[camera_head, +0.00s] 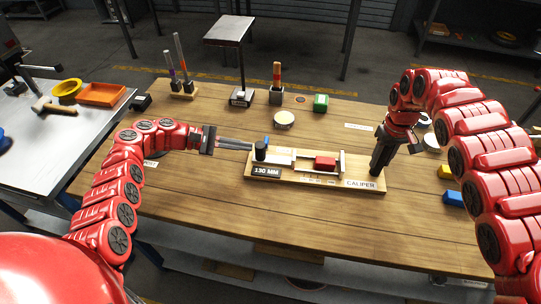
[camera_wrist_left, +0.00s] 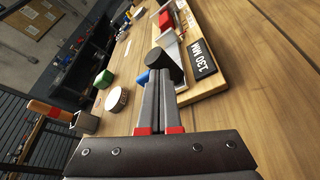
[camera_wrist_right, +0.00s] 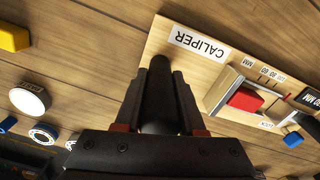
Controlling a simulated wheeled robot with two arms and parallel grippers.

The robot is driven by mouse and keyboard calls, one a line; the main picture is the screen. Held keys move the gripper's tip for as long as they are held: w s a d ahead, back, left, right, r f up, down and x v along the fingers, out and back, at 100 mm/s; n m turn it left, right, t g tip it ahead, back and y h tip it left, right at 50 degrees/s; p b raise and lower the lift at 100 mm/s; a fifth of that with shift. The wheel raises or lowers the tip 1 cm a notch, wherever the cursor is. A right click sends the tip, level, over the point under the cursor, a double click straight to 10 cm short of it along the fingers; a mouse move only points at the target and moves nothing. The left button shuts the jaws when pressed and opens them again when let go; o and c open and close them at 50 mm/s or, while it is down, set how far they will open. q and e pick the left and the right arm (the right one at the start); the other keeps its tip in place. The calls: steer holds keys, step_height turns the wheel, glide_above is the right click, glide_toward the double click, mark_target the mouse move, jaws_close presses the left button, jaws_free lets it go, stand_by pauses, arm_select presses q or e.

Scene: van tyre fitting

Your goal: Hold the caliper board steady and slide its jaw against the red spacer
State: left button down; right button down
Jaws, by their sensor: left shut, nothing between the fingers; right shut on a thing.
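The wooden caliper board (camera_head: 315,182) lies on the bench, with "130 MM" and "CALIPER" labels. The red spacer (camera_head: 325,163) sits on it between the pale sliding jaw (camera_head: 283,158) and an upright end piece (camera_head: 341,160); a gap shows between jaw and spacer. A black knob (camera_head: 261,151) stands at the jaw's left end. My left gripper (camera_head: 250,147) is shut and empty, its tips close beside the knob; contact is unclear. My right gripper (camera_head: 377,172) is shut on a black post (camera_wrist_right: 158,88) at the board's CALIPER end.
Behind the board are a round pale-topped disc (camera_head: 284,118), a green block (camera_head: 320,102) and a holder with an orange handle (camera_head: 276,85). A small blue piece (camera_head: 266,140) is just behind the knob. Yellow (camera_head: 444,171) and blue (camera_head: 453,198) blocks lie right. The bench front is clear.

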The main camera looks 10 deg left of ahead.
mark_target(258, 146)
arm_select(q)
steer(key=shift+w+d, duration=0.2)
steer(key=shift+d, duration=3.6)
arm_select(e)
steer(key=shift+a, duration=0.1)
stand_by(2.6)
arm_select(q)
steer(key=shift+a+r, duration=0.5)
steer(key=shift+a, duration=0.3)
steer(key=shift+a+r, duration=0.5)
steer(key=shift+a, duration=0.25)
arm_select(e)
steer(key=shift+c, duration=2.1)
jaws_free()
steer(key=shift+r, duration=0.1)
